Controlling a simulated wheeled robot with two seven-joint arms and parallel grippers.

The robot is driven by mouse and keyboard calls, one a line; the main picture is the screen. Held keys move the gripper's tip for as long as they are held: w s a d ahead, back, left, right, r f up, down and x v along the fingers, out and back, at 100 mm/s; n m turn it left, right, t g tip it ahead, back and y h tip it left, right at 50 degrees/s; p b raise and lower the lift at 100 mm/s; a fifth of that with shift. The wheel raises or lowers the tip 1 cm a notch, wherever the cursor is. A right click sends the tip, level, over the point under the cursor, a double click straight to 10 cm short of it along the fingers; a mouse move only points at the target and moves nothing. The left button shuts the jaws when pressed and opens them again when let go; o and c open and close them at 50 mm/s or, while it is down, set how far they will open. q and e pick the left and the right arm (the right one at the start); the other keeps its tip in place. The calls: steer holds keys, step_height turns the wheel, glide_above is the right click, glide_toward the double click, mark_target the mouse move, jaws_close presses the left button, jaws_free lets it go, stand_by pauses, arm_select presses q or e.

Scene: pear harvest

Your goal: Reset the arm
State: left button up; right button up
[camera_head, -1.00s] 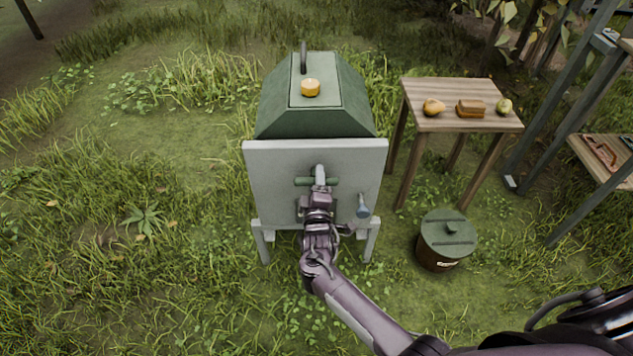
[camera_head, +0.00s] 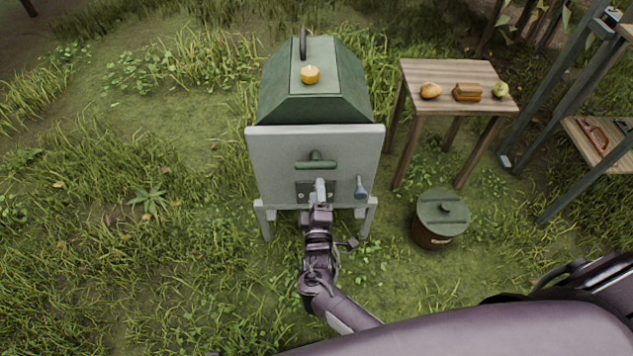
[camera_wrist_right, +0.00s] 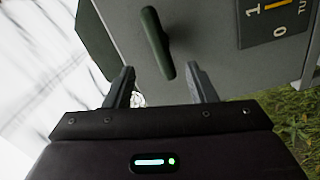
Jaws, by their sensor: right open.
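My right gripper (camera_head: 320,190) is in front of the lower front panel of a green and grey box on legs. It is open and empty, and its two fingers (camera_wrist_right: 165,88) show apart in the right wrist view. The green bar handle (camera_head: 316,161) is on the panel just above the gripper in the head view. In the wrist view the handle (camera_wrist_right: 157,42) lies beyond the fingertips, apart from them. My right arm reaches in from the lower right. My left gripper is not in view.
The box's grey front panel (camera_head: 270,160) has a blue-grey knob (camera_head: 361,187) at right. A wooden table (camera_head: 440,75) with food and a lidded bucket (camera_head: 440,218) stand right. Grass at left is clear.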

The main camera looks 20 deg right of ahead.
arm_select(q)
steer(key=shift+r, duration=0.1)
arm_select(e)
steer(key=shift+s, duration=0.15)
stand_by(0.3)
